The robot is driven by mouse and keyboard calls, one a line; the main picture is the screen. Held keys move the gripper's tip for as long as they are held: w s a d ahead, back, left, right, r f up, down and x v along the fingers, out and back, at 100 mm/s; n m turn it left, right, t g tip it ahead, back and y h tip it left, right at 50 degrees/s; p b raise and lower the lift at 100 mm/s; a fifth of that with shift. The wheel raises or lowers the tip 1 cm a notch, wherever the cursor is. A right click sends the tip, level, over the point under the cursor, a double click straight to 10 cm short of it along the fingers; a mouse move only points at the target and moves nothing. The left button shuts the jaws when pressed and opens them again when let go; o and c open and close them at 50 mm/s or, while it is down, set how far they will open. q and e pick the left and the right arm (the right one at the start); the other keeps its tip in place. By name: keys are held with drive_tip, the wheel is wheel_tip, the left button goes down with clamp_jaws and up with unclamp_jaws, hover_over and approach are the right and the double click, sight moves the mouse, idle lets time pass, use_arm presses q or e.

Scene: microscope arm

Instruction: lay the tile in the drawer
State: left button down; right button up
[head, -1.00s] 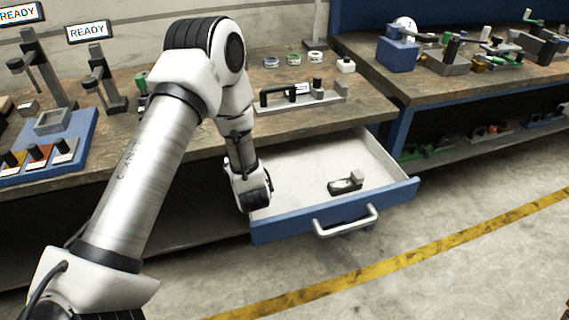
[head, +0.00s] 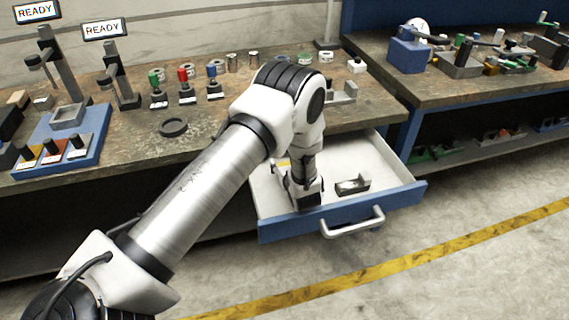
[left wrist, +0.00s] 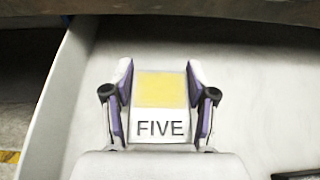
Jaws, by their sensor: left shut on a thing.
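The tile (left wrist: 160,95), yellow above and white below with the word FIVE, shows in the left wrist view between the two purple-edged fingers of my left gripper (left wrist: 160,108), which is shut on it. In the head view my left gripper (head: 304,192) is inside the outline of the open drawer (head: 395,172), near its front and left of the middle. The drawer has a blue front and a pale inside. I cannot tell whether the tile touches the drawer floor. My right gripper is not in view.
A small dark and grey object (head: 352,186) lies in the drawer, right of my left gripper. The drawer handle (head: 353,222) sticks out in front. The bench top (head: 215,128) above holds stands, knobs and a blue tray (head: 93,150). The drawer floor right of the gripper is partly free.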

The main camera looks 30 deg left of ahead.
use_arm(q)
drive_tip(key=shift+f+b, duration=0.45)
drive_tip(key=shift+f, duration=0.15)
drive_tip(key=shift+r, duration=0.1)
drive_tip(key=shift+c, duration=1.8)
unclamp_jaws()
drive_tip(key=shift+r+p, duration=0.4)
drive_tip(key=shift+p, duration=0.1)
drive_tip(key=shift+d+r+p, duration=0.15)
drive_tip(key=shift+r+p, duration=0.2)
drive_tip(key=shift+r, duration=0.05)
drive_tip(key=b+v, duration=0.1)
drive_tip(key=v, duration=1)
drive_tip(key=shift+s+d, duration=0.2)
drive_tip(key=shift+s, duration=0.1)
